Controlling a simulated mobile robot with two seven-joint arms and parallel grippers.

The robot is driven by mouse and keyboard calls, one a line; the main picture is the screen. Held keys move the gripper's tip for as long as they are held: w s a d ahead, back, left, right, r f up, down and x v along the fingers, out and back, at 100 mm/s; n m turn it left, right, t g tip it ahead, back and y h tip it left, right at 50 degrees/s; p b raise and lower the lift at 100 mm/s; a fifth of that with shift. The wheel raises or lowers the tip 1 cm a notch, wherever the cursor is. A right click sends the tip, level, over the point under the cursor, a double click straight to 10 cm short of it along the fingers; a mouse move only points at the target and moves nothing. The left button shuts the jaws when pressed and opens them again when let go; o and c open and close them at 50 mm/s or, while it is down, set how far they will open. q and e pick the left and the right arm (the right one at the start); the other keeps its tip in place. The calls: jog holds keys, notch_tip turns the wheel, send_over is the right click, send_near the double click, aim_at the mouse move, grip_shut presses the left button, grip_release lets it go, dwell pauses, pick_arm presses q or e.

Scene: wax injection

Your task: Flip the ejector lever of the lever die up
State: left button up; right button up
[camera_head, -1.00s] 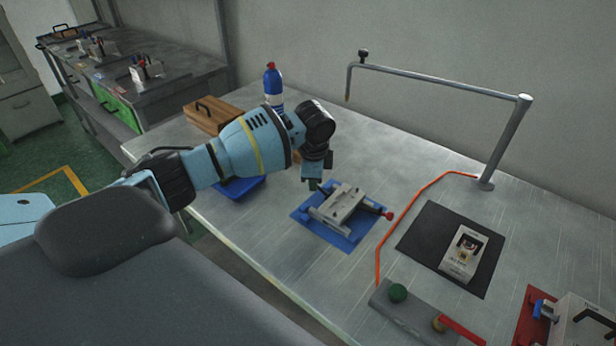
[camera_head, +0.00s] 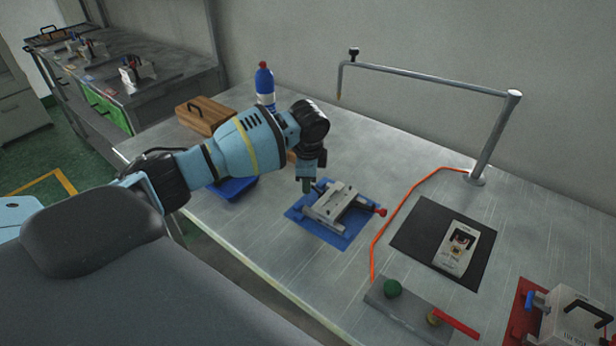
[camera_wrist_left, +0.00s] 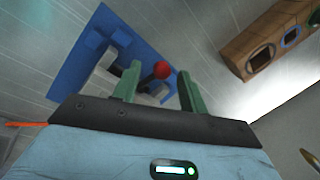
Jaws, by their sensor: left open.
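The lever die (camera_head: 338,205) is a grey metal block with bars, lying on a blue mat (camera_head: 337,240). A red knob (camera_head: 381,212) sticks out at its right side in the head view. My left gripper (camera_head: 312,186) is above the die's left back edge, fingers pointing down. In the left wrist view, the green fingers (camera_wrist_left: 158,90) are apart and empty. My right gripper is out of view.
An orange hose (camera_head: 400,215) and a black mat (camera_head: 410,240) with a white box-like item (camera_head: 458,248) lie right of the die. A control plate (camera_head: 410,310) is in front. A wooden box (camera_head: 205,116), blue tray (camera_head: 233,190) and bottle (camera_head: 265,85) stand left and behind.

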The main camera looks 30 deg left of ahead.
pick_arm(q)
notch_tip(320, 180, up, 8)
jog(key=s, duration=0.1)
jog(key=shift+s+d+f+p, duration=0.15)
jog(key=shift+d+f+p, duration=0.05)
jog(key=shift+d+p, duration=0.25)
jog(key=shift+f, duration=0.1)
